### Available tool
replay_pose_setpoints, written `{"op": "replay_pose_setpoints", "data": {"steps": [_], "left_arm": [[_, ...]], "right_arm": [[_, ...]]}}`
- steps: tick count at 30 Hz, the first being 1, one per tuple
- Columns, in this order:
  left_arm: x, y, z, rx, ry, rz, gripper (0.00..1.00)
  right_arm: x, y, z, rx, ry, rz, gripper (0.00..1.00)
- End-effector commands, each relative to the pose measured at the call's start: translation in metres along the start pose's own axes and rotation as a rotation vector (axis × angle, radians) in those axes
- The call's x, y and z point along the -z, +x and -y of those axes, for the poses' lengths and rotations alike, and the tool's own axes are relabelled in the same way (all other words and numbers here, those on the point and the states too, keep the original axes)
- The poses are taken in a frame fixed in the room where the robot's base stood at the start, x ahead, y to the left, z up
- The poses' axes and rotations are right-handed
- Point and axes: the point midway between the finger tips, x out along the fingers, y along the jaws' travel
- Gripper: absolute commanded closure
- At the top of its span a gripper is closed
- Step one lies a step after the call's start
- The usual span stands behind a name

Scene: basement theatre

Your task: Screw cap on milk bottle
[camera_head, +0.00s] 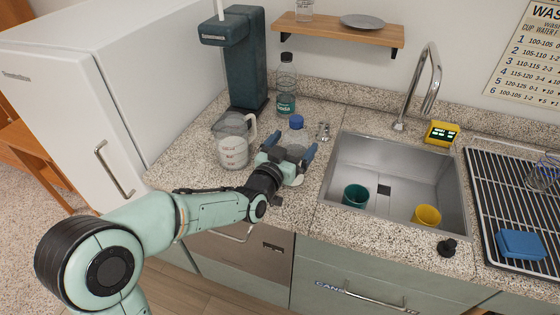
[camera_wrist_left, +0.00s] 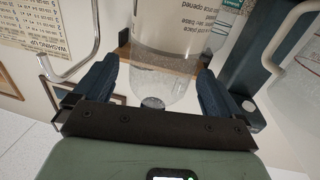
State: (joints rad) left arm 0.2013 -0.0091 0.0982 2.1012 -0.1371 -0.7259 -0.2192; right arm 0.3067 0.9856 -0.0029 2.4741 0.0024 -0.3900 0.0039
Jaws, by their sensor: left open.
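The milk bottle (camera_head: 297,137) stands on the speckled counter left of the sink, with a blue cap (camera_head: 296,121) at its top. I cannot tell whether the cap is screwed tight. My left gripper (camera_head: 291,146) is open, with its two blue fingers on either side of the bottle; the gripper hides much of the bottle's lower part. In the left wrist view a clear bottle with a pale printed label (camera_wrist_left: 172,42) shows between the open fingers (camera_wrist_left: 158,75). I see a gap on both sides near the fingertips. My right gripper is not in view.
A clear measuring jug (camera_head: 232,148) stands close left of the gripper. A dark-capped bottle (camera_head: 286,92) and a tall dark dispenser (camera_head: 245,65) stand behind. The sink (camera_head: 400,160) on the right holds a green cup (camera_head: 356,195) and a yellow cup (camera_head: 427,216).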

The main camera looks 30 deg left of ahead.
Motion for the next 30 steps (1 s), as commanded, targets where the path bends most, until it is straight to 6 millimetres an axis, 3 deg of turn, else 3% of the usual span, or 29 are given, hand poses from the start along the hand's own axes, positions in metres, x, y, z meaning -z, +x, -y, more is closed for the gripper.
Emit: {"op": "replay_pose_setpoints", "data": {"steps": [6, 12, 18, 30], "left_arm": [[0.000, -0.051, 0.001, 0.001, 0.002, -0.002, 0.02], [0.000, -0.079, 0.000, 0.001, 0.000, -0.001, 0.02], [-0.001, -0.088, 0.000, 0.000, 0.001, 0.000, 0.02], [0.000, -0.088, 0.000, 0.000, 0.000, 0.000, 0.02]], "right_arm": [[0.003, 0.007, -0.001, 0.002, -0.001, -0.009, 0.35], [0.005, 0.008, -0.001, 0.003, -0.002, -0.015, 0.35], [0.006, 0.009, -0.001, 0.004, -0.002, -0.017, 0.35], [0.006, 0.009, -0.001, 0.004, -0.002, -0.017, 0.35]]}}
